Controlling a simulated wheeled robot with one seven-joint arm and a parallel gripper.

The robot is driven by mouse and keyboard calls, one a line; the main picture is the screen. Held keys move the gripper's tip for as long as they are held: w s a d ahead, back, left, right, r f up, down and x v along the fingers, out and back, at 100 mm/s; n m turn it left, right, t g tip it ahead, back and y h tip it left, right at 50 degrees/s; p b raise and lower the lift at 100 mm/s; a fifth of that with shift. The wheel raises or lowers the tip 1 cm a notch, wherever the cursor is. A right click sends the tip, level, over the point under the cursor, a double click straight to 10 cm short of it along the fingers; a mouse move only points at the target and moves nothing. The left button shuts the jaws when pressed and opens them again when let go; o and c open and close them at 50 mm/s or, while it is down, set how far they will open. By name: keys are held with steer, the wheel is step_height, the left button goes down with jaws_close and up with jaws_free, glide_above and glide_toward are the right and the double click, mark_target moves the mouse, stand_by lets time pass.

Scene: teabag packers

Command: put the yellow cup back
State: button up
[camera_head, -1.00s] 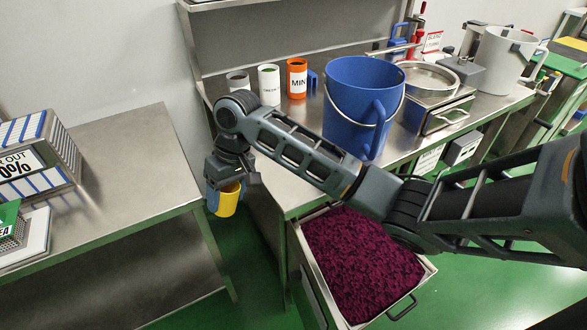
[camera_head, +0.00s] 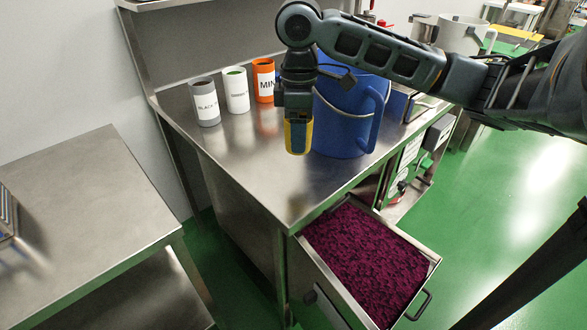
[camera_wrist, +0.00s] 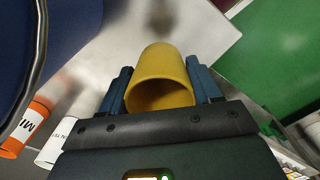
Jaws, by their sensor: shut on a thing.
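The yellow cup (camera_head: 297,138) is held upright in my gripper (camera_head: 298,122), above the steel table with the open drawer and in front of the blue bucket. In the wrist view the yellow cup (camera_wrist: 161,80) sits between the two blue fingers of my gripper (camera_wrist: 161,88), its open rim toward the camera. A small gap to the table seems to show under the cup, but I cannot tell its height.
The large blue bucket (camera_head: 343,130) stands close beside the cup. Grey (camera_head: 206,103), white (camera_head: 236,90) and orange (camera_head: 263,80) cups stand in a row behind. A drawer of dark purple material (camera_head: 365,258) is pulled out. The steel tabletop (camera_head: 240,160) at the left front is clear.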

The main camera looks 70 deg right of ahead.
steer(key=shift+f, duration=3.95)
steer(key=shift+f, duration=0.2)
steer(key=o, duration=1)
step_height(320, 180, up, 12)
steer(key=shift+a+r, duration=0.1)
steer(key=shift+r, duration=0.1)
